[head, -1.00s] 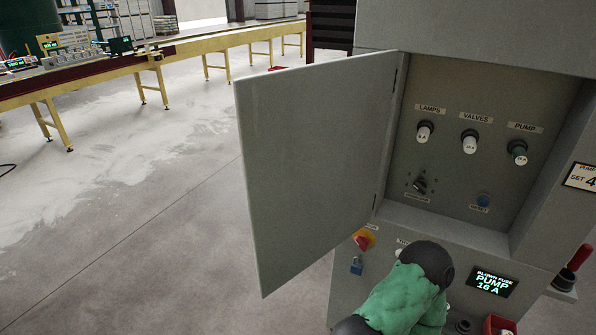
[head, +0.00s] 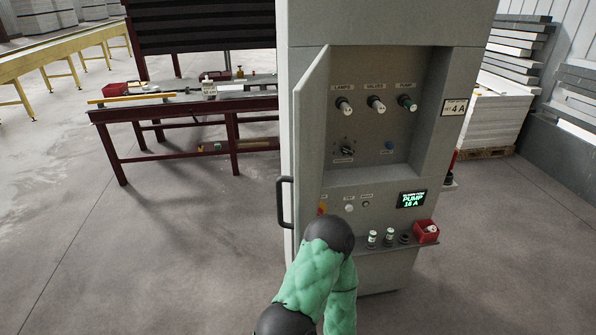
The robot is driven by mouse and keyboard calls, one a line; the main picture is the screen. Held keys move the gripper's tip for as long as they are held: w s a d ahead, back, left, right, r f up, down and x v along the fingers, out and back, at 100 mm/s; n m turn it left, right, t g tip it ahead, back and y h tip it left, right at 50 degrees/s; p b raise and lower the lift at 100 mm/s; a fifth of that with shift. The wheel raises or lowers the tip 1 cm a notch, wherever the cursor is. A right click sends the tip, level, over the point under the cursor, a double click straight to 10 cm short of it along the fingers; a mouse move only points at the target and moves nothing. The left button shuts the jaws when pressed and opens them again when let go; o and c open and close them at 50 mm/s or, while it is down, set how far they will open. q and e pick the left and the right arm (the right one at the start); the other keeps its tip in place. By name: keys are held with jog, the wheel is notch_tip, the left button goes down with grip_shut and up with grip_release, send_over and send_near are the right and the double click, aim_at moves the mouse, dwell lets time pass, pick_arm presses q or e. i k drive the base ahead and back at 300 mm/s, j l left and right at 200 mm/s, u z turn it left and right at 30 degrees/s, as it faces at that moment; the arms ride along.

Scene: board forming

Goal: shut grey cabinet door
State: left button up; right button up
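The grey cabinet (head: 463,70) stands right of centre in the head view, its recess of switches open to view. Its grey door (head: 312,140), hinged at the recess's left side, stands open and juts towards me, seen nearly edge-on. A dark handle (head: 284,203) shows on the door's left, outer side. My green padded arm with dark joints rises from the bottom edge in front of the cabinet's lower left. It hides part of the lower panel and the door's bottom area. Neither gripper can be seen.
A small shelf on the cabinet front holds fuses (head: 389,237) and a red bin (head: 426,231). A dark red workbench (head: 105,116) stands behind on the left, with stacked boards (head: 515,110) at the right. The floor to the left is clear.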

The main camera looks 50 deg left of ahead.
aim_at(310, 95)
jog(key=k+j, duration=0.3)
jog(key=j, duration=0.2)
jog(key=i+j+u, duration=0.7)
jog(key=j+u, duration=0.15)
